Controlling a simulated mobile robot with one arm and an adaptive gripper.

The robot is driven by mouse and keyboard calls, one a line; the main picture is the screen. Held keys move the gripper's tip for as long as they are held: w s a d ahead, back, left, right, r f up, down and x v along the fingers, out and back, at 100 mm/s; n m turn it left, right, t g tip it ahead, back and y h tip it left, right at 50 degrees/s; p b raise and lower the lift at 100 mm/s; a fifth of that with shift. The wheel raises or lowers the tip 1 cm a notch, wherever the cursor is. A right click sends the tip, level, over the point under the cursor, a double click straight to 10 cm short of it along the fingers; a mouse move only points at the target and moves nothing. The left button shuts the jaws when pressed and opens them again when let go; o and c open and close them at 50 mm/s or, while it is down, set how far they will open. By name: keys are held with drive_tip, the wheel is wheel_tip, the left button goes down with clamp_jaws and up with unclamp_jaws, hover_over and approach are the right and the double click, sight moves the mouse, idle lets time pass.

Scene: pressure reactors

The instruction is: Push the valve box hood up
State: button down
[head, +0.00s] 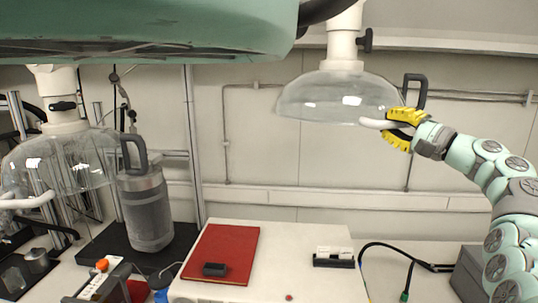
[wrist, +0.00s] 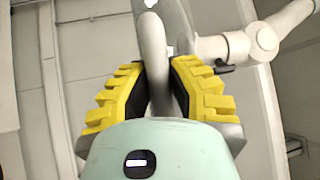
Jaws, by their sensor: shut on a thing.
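The valve box hood (head: 335,97) is a clear dome hanging from a white duct above the white box (head: 265,240), with clear space between them. A white bar handle (head: 375,124) sticks out at its right rim. My gripper (head: 400,127) has yellow fingers and is shut on this handle at the hood's right side. In the wrist view, the yellow fingers (wrist: 157,85) stand on both sides of the white handle (wrist: 155,62). Part of the hood (wrist: 178,25) shows above them, and the handle's lower end is hidden by my gripper.
A second clear hood (head: 60,160) hangs at the left beside a grey cylindrical reactor (head: 150,210). A red mat (head: 222,254) lies on the white box. A black upright handle (head: 415,90) stands just behind my gripper. Cables (head: 405,262) lie at the lower right.

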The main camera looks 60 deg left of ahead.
drive_tip(key=shift+w+d+r, duration=0.1)
drive_tip(key=shift+r, duration=0.5)
drive_tip(key=c, duration=0.9)
unclamp_jaws()
drive_tip(key=shift+o, duration=0.2)
drive_tip(key=shift+f, duration=0.1)
drive_tip(key=v, duration=1.2)
